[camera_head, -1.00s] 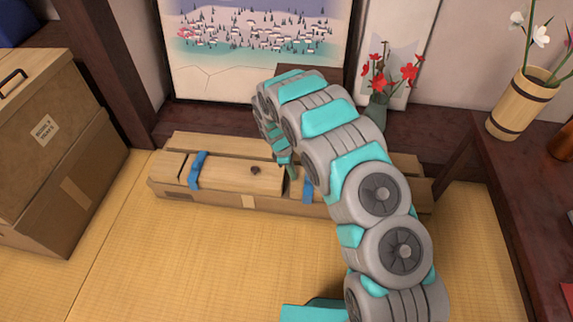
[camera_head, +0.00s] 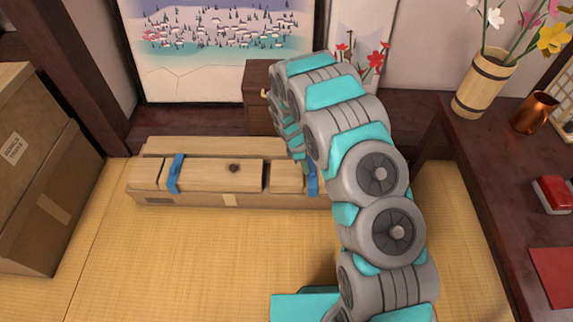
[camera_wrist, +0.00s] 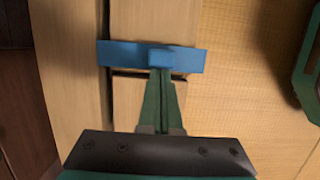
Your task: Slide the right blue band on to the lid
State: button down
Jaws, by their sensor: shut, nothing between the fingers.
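A long wooden box (camera_head: 205,200) lies on the tatami with a plank lid (camera_head: 215,174) bearing a dark knob. The left blue band (camera_head: 175,173) wraps the lid near its left end. The right blue band (camera_head: 312,180) is to the right of the lid, beyond a short wooden block (camera_head: 285,177); my arm partly hides it. In the wrist view this band (camera_wrist: 190,58) crosses the box beside a seam, with a raised middle block. My gripper (camera_wrist: 160,76) is shut and empty, its tips at the band's near edge, seemingly touching; exact contact cannot be told.
A cardboard box (camera_head: 40,190) stands at the left. A dark table (camera_head: 480,180) with a vase (camera_head: 483,85) and a copper cup (camera_head: 535,113) is at the right. A small cabinet (camera_head: 257,97) stands behind the box. Tatami (camera_head: 190,260) in front is clear.

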aim_at(314, 170)
jog(key=shift+d, duration=1.6)
jog(key=shift+a, duration=0.1)
jog(key=shift+a, duration=0.35)
jog(key=a+p, duration=0.1)
jog(key=a, duration=0.2)
jog(key=shift+w+a+r, duration=0.2)
jog(key=shift+a+r, duration=0.2)
jog(key=shift+r, duration=0.4)
jog(key=v, duration=0.8)
jog(key=shift+r, duration=0.15)
jog(key=shift+s+d, duration=0.1)
